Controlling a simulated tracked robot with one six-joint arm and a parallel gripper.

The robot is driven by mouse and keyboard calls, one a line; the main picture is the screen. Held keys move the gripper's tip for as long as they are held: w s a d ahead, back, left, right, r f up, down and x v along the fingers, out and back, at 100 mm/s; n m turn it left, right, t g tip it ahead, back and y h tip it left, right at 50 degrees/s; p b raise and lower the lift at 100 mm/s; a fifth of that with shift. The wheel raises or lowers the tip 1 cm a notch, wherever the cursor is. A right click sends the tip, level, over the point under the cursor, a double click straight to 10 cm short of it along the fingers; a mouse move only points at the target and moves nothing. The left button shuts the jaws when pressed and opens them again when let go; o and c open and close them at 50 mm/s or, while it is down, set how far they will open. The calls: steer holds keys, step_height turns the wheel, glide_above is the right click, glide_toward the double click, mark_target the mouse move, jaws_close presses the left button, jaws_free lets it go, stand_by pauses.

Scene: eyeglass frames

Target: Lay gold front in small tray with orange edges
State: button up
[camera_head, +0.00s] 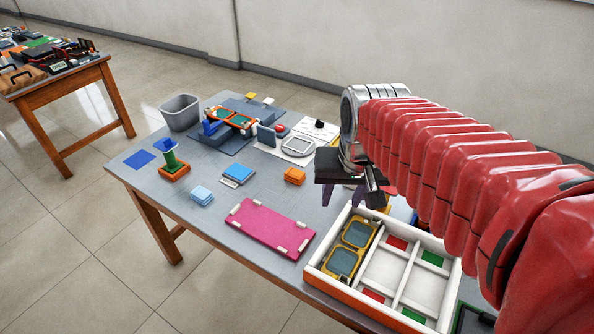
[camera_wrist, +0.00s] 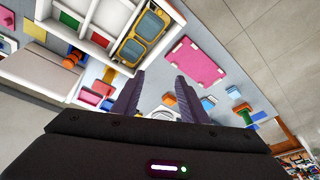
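The gold front (camera_head: 350,250), a pair of yellow-gold rims with dark lenses, lies in the left compartment of a white divided tray (camera_head: 312,270). The tray's outer side shows orange at the front left. The gold front also shows in the wrist view (camera_wrist: 146,34), at the top, inside the white tray (camera_wrist: 117,58). My gripper (camera_head: 342,197) is above the table, just behind the tray's back left corner, with purple fingers pointing down. In the wrist view my gripper (camera_wrist: 159,78) has its fingers apart with nothing between them. The gold front is apart from the fingers.
A pink mat (camera_head: 268,228) with pale corner clips lies left of the tray. Orange blocks (camera_head: 294,176), blue blocks (camera_head: 202,195) and an orange-based stand (camera_head: 174,170) are further left. Red and green pads lie in the tray's other compartments. A grey bin (camera_head: 180,112) stands behind.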

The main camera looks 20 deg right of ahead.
steer(key=s+a+n+t, duration=0.2)
steer(key=s+a+n, duration=0.1)
steer(key=s+a, duration=0.3)
steer(key=shift+s+a+r+y, duration=0.2)
steer(key=shift+s+r+y, duration=0.15)
steer(key=shift+s, duration=0.35)
stand_by(0.8)
